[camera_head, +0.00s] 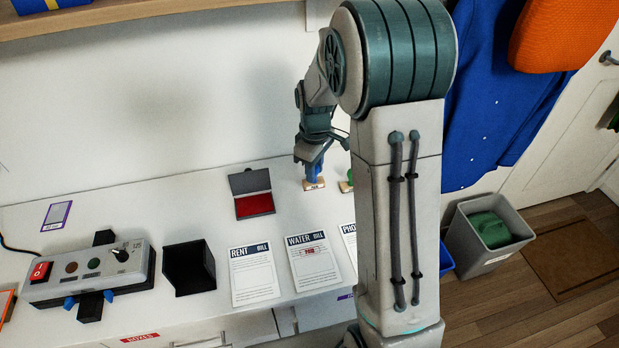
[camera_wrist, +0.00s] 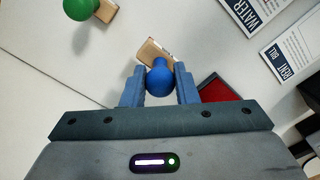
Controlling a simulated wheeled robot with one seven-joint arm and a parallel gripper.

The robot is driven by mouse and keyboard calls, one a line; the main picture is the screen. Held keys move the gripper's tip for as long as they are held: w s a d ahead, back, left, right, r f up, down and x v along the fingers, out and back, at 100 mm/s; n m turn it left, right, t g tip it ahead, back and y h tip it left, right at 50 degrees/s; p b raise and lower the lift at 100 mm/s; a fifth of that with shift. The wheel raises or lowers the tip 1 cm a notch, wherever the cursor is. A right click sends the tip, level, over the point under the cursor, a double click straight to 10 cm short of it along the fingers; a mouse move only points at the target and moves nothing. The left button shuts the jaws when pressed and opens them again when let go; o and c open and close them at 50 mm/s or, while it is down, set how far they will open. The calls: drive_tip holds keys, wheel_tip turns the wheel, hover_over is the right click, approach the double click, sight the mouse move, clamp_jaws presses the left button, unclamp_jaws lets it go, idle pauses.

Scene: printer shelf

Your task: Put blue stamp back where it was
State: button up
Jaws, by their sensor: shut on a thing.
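The blue stamp (camera_wrist: 159,79) has a round blue handle and a wooden base. In the wrist view its handle is between the two blue fingers of my gripper (camera_wrist: 159,88). In the head view my gripper (camera_head: 312,172) is shut on the blue stamp (camera_head: 313,184) near the back of the white desk; its base is at the desk top, and I cannot tell whether it touches. The green stamp (camera_head: 346,186) is just to its right, partly hidden by my arm. It also shows in the wrist view (camera_wrist: 84,8).
An open red ink pad (camera_head: 254,203) lies left of the blue stamp. The rent bill (camera_head: 254,276) and water bill (camera_head: 313,262), which bears a red mark, lie in front. A black box (camera_head: 189,268) and a control panel (camera_head: 88,275) stand further left. My arm hides the desk's right part.

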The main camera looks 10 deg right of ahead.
drive_tip(key=shift+w+a+f, duration=0.35)
drive_tip(key=shift+a+f, duration=0.05)
drive_tip(key=shift+a, duration=0.15)
drive_tip(key=shift+f, duration=1.95)
drive_tip(key=shift+f, duration=0.2)
drive_tip(key=o, duration=0.8)
drive_tip(key=shift+r, duration=0.1)
